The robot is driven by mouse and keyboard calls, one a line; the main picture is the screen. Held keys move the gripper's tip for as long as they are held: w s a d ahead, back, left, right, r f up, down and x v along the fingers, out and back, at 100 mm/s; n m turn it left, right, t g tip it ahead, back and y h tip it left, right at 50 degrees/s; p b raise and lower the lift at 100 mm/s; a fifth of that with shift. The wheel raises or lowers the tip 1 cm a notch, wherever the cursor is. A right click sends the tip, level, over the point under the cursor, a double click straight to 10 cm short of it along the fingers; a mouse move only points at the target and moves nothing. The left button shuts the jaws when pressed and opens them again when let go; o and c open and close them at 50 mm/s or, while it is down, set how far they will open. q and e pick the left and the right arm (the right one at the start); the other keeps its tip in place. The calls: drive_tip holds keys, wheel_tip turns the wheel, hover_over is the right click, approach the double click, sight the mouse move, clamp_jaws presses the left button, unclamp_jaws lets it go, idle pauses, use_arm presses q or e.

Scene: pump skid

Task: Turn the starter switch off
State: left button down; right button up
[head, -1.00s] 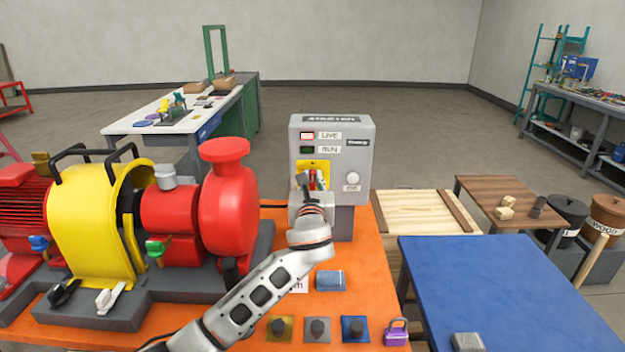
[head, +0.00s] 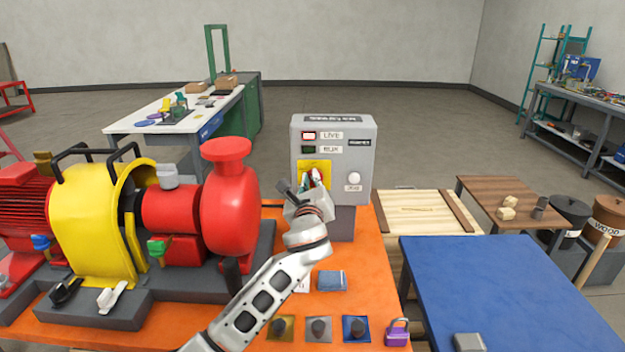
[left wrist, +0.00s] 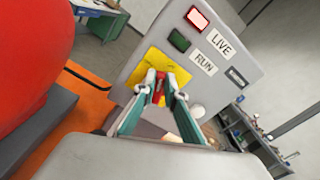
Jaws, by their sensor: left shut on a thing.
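The grey starter box (head: 333,135) stands on the orange skid top. Its front has a yellow plate (head: 309,168) with a red switch handle, which also shows in the left wrist view (left wrist: 159,92). My left gripper (head: 308,184) is at the plate, tilted, its fingers shut on the red handle. The left wrist view shows the fingertips (left wrist: 162,78) on either side of the handle. The gripper partly hides the handle, so its exact position is hard to read. The LIVE lamp (left wrist: 197,18) is lit; the RUN lamp (left wrist: 179,41) is dark green. My right gripper is not in view.
The red pump (head: 228,205) with its yellow guard (head: 85,225) stands close left of my arm. A blue table (head: 500,285) is at the right. Coloured tags and a purple padlock (head: 397,333) lie along the skid's front.

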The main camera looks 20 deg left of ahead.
use_arm(q)
drive_tip(key=n, duration=0.4)
drive_tip(key=f+n, duration=0.1)
drive_tip(key=n, duration=0.3)
drive_tip(key=a+f+n+b, duration=0.1)
drive_tip(key=n, duration=0.3)
drive_tip(key=shift+s+n, duration=0.2)
drive_tip(key=shift+n, duration=0.2)
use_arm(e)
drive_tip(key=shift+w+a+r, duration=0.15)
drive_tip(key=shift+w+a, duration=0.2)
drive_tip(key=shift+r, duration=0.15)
use_arm(q)
drive_tip(key=c, duration=2.1)
unclamp_jaws()
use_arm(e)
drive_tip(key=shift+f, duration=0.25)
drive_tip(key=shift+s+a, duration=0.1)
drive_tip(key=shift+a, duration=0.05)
use_arm(q)
drive_tip(key=v, duration=0.7)
drive_tip(key=shift+s+r, duration=0.1)
drive_tip(key=shift+s, duration=0.15)
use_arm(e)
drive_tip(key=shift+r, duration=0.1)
